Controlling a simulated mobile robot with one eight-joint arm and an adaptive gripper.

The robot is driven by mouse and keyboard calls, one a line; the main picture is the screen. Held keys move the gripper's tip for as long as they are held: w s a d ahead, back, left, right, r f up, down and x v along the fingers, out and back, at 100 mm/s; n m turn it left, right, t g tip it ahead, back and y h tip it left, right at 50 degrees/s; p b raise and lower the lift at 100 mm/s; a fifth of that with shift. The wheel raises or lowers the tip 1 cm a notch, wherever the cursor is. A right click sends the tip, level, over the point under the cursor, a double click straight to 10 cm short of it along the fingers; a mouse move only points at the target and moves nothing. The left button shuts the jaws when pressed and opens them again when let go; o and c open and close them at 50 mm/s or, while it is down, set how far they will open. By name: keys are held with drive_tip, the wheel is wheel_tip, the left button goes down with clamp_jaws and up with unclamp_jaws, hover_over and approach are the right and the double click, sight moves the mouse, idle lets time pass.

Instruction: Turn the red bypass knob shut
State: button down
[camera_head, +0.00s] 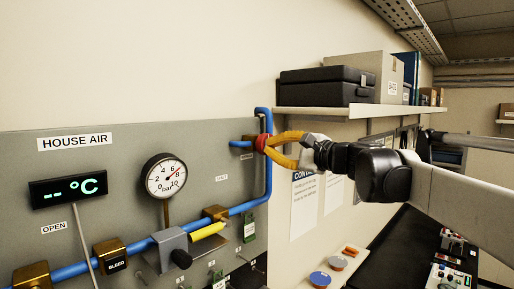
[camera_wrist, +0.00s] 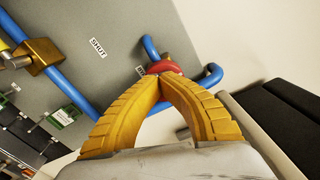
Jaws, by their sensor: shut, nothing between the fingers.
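The red bypass knob (camera_head: 262,143) sits on the blue pipe at the right edge of the grey panel. It also shows in the wrist view (camera_wrist: 168,66), just beyond my fingertips and partly hidden by them. My gripper (camera_head: 270,147) has yellow ribbed fingers and comes in from the right. In the wrist view its fingertips (camera_wrist: 158,79) meet in a point right at the knob's near side, with nothing between them. I cannot tell whether the tips touch the knob.
The grey panel (camera_head: 100,180) carries a pressure gauge (camera_head: 166,176), a temperature display (camera_head: 68,188), blue pipe and a yellow lever handle (camera_head: 207,231). A shelf (camera_head: 310,112) with a black case (camera_head: 325,86) is above my arm. A dark bench (camera_head: 395,250) is below right.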

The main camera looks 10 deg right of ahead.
drive_tip(key=n, duration=0.7)
drive_tip(key=shift+w+d+f, duration=0.15)
drive_tip(key=shift+n, duration=0.4)
drive_tip(key=n, duration=0.8)
drive_tip(key=shift+w+d+n, duration=0.15)
drive_tip(key=shift+d+n, duration=0.1)
drive_tip(key=shift+n, duration=0.05)
